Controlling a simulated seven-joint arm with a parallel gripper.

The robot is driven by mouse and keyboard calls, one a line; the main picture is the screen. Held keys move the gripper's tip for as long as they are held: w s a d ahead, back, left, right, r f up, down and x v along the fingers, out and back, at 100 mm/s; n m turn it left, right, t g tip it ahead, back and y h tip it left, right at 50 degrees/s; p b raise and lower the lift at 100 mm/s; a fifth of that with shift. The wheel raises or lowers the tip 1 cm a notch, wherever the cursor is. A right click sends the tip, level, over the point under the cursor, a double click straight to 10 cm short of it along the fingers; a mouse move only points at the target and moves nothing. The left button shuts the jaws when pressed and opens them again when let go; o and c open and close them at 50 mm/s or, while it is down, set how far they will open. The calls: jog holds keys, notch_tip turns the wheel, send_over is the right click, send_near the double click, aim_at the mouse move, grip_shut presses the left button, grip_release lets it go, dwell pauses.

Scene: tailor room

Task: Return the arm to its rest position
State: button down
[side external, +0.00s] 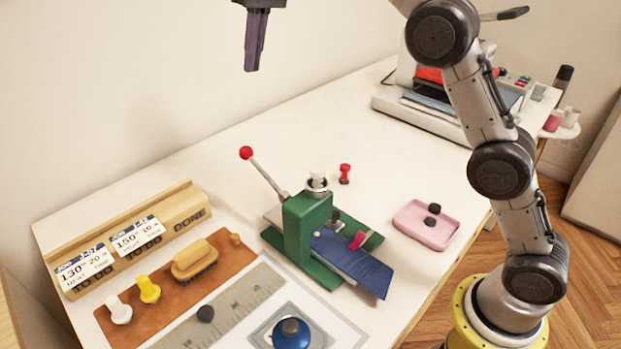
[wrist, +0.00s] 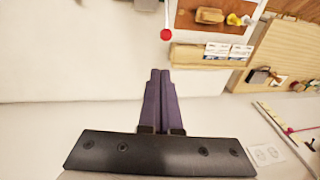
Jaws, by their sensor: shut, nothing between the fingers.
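My gripper (side external: 252,68) hangs high above the back left of the white table (side external: 235,137) in the side external view, near the top edge of the picture. Its two dark purple fingers are together with nothing between them. The wrist view also shows the gripper (wrist: 160,73) with its fingers side by side, pointing over the back edge of the table. My arm rises at the right of the side external view, and part of it is cut off by the top edge.
A green press (side external: 299,226) with a red-knobbed lever (side external: 246,153) stands mid-table, blue cloth (side external: 352,261) on it. A wooden rack (side external: 130,238) with cards is at the left, a pink tray (side external: 427,224) at the right. A heat press (side external: 420,115) stands behind. Air around my gripper is clear.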

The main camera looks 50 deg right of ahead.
jog(key=s+d+r+m+t, duration=0.1)
jog(key=s+d+r, duration=0.2)
jog(key=s, duration=0.7)
jog(key=s+d+r+t, duration=0.1)
jog(key=s+d+r, duration=0.25)
jog(key=s, duration=0.65)
jog(key=s+d+f+t+h, duration=0.1)
jog(key=s+d+f, duration=0.1)
jog(key=s+f, duration=0.5)
jog(key=s+d+f+n+t, duration=0.1)
jog(key=s+f, duration=0.6)
jog(key=f, duration=0.7)
jog(key=shift+d+h, duration=0.4)
jog(key=shift+d, duration=0.15)
